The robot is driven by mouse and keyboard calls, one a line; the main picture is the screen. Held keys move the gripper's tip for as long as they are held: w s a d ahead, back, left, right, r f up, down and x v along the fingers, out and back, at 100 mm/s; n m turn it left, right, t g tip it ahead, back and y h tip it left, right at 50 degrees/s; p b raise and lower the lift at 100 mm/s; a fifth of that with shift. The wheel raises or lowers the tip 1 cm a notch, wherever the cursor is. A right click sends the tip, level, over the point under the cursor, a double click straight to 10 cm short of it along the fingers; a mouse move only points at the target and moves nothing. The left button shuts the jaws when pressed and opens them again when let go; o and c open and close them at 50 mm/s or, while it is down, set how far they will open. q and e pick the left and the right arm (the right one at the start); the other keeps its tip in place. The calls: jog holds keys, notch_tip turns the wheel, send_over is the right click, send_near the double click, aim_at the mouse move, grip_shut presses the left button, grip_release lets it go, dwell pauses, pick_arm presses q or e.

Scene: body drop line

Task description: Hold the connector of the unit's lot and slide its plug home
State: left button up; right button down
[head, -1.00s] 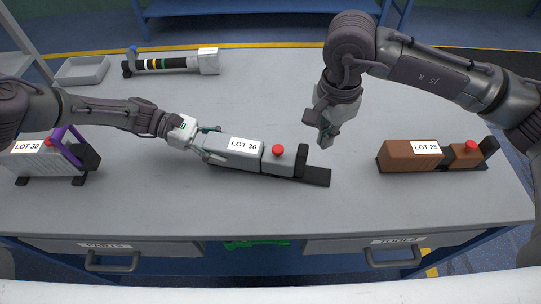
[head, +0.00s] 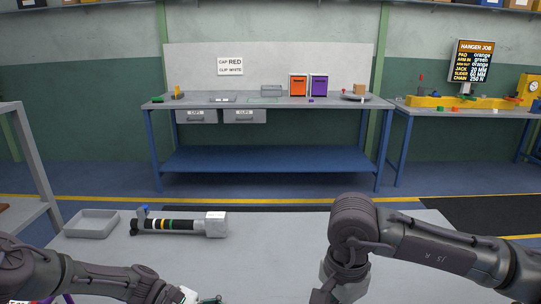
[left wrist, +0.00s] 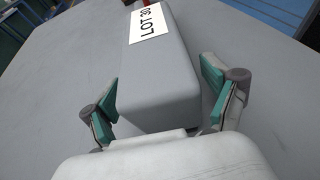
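In the left wrist view a grey connector block (left wrist: 162,75) with a "LOT 30" label (left wrist: 149,23) lies on the table between the teal-padded fingers of my left gripper (left wrist: 165,92). One finger is close along each side; I cannot tell whether both pads press on it. The plug is out of view.
A grey tray (head: 92,224) sits left of the banded unit. The table (head: 275,240) is bare right of that unit. Behind it, across a floor gap, stands a blue-legged bench (head: 265,103) with orange and purple boxes. A "HANGER JOB" screen (head: 472,60) stands at the right.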

pick_arm(q)
jog(key=shift+r, duration=0.2)
jog(key=v, duration=1.2)
